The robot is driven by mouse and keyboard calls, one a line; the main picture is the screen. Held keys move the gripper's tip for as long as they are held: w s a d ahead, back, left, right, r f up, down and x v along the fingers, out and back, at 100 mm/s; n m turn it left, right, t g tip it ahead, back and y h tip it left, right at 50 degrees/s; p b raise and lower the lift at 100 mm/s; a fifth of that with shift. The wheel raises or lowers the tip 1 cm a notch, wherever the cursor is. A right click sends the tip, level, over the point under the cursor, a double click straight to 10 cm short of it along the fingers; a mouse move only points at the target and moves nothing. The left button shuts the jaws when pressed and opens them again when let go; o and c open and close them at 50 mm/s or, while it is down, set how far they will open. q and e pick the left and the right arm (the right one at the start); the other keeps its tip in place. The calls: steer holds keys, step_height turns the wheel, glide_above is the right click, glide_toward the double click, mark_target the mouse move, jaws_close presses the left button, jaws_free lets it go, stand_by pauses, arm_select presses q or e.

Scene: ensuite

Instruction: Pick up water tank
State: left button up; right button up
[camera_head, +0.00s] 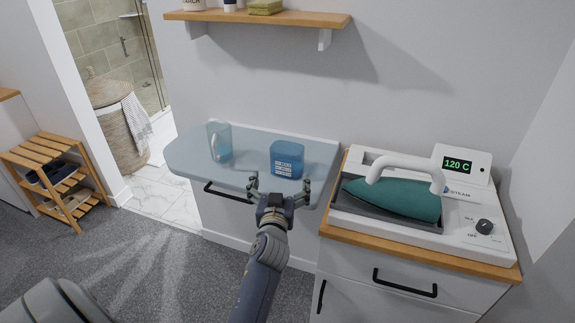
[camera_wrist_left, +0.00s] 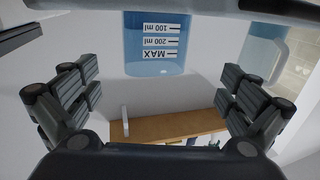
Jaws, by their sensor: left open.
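The water tank (camera_head: 287,158) is a small translucent blue container with white level marks. It stands upright on the pale blue board (camera_head: 185,160) by the wall. In the left wrist view the tank (camera_wrist_left: 157,45) appears inverted at the top, with its ml and MAX marks showing. My left gripper (camera_head: 280,187) is open and empty at the board's front edge, just in front of the tank, with its fingers spread to either side. In the left wrist view its fingers (camera_wrist_left: 160,80) stand apart with nothing between their tips. My right gripper is not in view.
A clear bluish jug (camera_head: 219,141) stands left of the tank on the board. A steam station with a teal iron (camera_head: 400,198) sits on the cabinet at right. A wooden shelf (camera_head: 260,17) hangs above. A shoe rack (camera_head: 55,180) and basket (camera_head: 118,125) are at left.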

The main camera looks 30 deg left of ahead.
mark_target(286, 162)
arm_select(q)
steer(key=shift+w+a+r, duration=0.1)
steer(key=shift+w+a, duration=0.05)
steer(key=shift+w, duration=0.1)
steer(key=x, duration=0.5)
steer(key=shift+w+p, duration=0.15)
steer(key=shift+p, duration=0.2)
steer(key=shift+d+x, duration=0.15)
steer(key=shift+x, duration=1.1)
steer(key=shift+d+x, duration=0.2)
steer(key=shift+x, duration=1.1)
steer(key=shift+w+r, duration=0.15)
steer(key=shift+c, duration=0.2)
steer(key=c, duration=1.2)
steer(key=shift+c, duration=0.4)
steer(key=shift+r, duration=0.15)
